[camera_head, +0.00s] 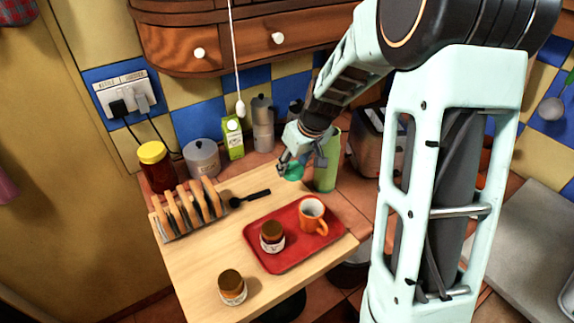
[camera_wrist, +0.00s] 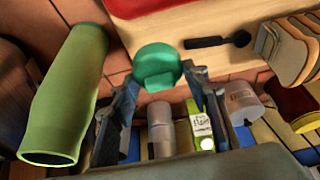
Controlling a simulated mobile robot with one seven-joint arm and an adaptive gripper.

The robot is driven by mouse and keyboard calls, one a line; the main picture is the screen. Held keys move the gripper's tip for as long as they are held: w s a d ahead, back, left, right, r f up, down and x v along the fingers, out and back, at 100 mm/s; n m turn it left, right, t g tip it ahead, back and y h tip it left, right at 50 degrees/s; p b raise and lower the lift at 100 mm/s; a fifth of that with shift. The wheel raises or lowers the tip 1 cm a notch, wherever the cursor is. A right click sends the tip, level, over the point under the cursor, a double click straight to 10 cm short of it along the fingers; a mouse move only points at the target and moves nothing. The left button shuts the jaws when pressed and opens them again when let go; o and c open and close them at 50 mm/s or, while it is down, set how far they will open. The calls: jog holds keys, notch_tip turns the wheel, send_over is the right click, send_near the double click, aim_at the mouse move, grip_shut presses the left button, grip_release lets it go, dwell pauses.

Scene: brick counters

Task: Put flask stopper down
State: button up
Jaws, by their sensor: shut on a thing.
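The flask stopper (camera_head: 292,172) is a small teal-green cap. It also shows in the wrist view (camera_wrist: 157,62), held between the two fingertips. My gripper (camera_head: 285,163) is shut on it, just left of the tall green flask (camera_head: 327,165). The flask stands upright behind the wooden board and shows in the wrist view (camera_wrist: 68,95) at the left, apart from my gripper. The stopper's height above the surface is hard to tell.
A wooden board (camera_head: 195,275) holds a red tray (camera_head: 290,258) with an orange mug (camera_head: 312,215) and a jar (camera_head: 272,237), a toast rack (camera_head: 188,215), a black-handled utensil (camera_head: 250,197) and another jar (camera_head: 232,287). A carton (camera_head: 233,138) and metal pot (camera_head: 263,123) stand behind. Bare board lies behind the tray.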

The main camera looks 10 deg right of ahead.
aim_at(297, 160)
jog(key=w+f, duration=0.3)
jog(key=f, duration=0.2)
jog(key=shift+w+p, duration=0.35)
jog(key=shift+w, duration=0.05)
jog(key=shift+w+f+p, duration=0.15)
jog(key=shift+f+p, duration=0.25)
jog(key=shift+f, duration=1.2)
jog(key=shift+f, duration=0.15)
jog(key=o, duration=1.1)
jog(key=shift+c, duration=0.2)
jog(key=shift+r, duration=0.4)
jog(key=b+v, duration=0.1)
jog(key=v, duration=1)
jog(key=shift+r, duration=0.25)
